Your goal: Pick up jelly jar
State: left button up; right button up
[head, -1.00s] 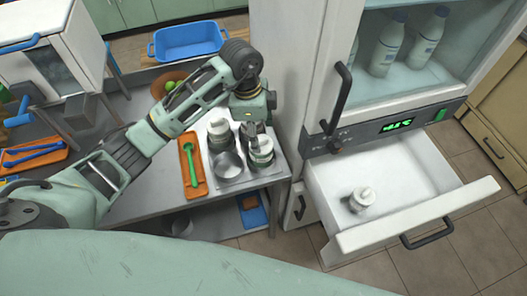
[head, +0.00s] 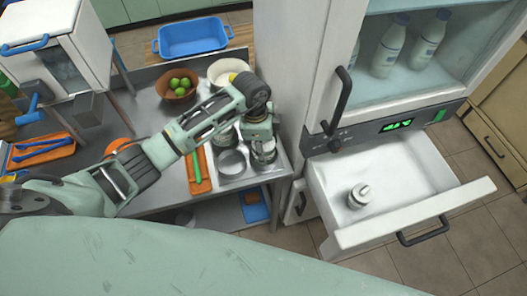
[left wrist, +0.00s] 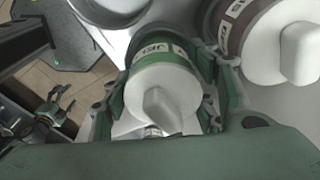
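The jelly jar (left wrist: 158,85) has a white knobbed lid and a green label reading "JEL". It stands upright between the fingers of my left gripper (left wrist: 170,90), one finger on each side. Whether both pads touch it I cannot tell. In the head view my left gripper (head: 262,146) points down over the jar (head: 264,156) at the right end of the metal table; the gripper partly covers it. My right gripper (left wrist: 60,106) appears small at the left of the left wrist view, its fingers apart and empty. It is outside the head view.
A brown-labelled jar (left wrist: 270,30) stands close beside the jelly jar. The white fridge's open drawer (head: 415,222), holding another jar (head: 359,195), juts out on the right.

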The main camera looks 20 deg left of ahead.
pick_arm(q)
jog(key=c, duration=1)
jog(key=shift+r, duration=0.1)
